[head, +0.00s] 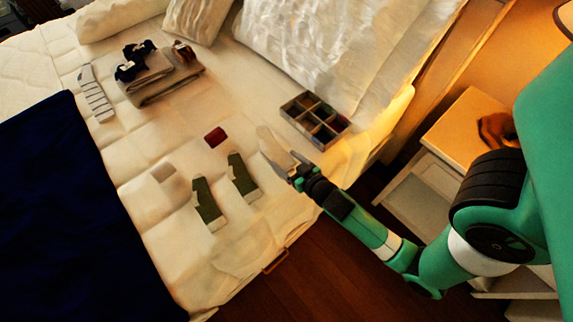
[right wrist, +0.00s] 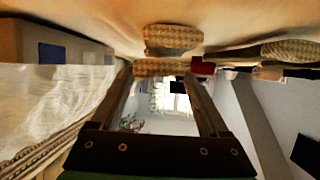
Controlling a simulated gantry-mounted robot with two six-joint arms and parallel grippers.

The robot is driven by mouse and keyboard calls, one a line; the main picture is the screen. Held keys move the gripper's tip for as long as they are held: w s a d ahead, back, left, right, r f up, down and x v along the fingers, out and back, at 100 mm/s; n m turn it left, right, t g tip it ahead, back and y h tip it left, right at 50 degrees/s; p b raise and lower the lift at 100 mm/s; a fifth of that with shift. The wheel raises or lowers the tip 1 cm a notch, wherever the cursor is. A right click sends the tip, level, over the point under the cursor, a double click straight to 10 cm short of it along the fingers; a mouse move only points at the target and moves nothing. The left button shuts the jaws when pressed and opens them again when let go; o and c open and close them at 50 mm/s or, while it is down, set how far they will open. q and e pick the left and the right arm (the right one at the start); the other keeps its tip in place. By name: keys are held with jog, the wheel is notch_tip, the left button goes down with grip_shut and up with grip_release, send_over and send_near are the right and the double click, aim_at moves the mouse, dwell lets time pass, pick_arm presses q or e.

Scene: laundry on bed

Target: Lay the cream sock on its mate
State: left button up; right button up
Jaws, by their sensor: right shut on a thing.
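My right gripper (head: 297,168) is over the bed's right side in the head view, shut on a cream sock (head: 272,148) that extends up and left from the jaws. In the right wrist view the gripper (right wrist: 158,74) has a tan patterned piece of cloth (right wrist: 160,67) across its fingertips. A second tan patterned piece (right wrist: 172,38) shows just beyond it. I cannot tell whether that is the mate or part of the same sock. No separate cream mate shows clearly in the head view. My left gripper is not in view.
Two green-and-white socks (head: 242,177) (head: 207,204) lie left of the gripper. A dark red square (head: 215,137), a pale folded cloth (head: 161,173) and a striped sock (head: 95,92) lie farther left. A divided box (head: 298,100) stands near the pillows.

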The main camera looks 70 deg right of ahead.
jog(key=shift+a+f, duration=0.15)
jog(key=shift+f, duration=0.4)
jog(key=shift+s+a+r, duration=0.1)
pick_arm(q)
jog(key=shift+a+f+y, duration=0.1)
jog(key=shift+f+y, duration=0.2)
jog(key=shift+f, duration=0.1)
pick_arm(e)
jog(key=o, duration=1.2)
jog(key=shift+r+p, duration=0.15)
jog(key=shift+p, duration=0.15)
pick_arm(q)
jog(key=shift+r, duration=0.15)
pick_arm(e)
jog(key=shift+v, duration=5.9)
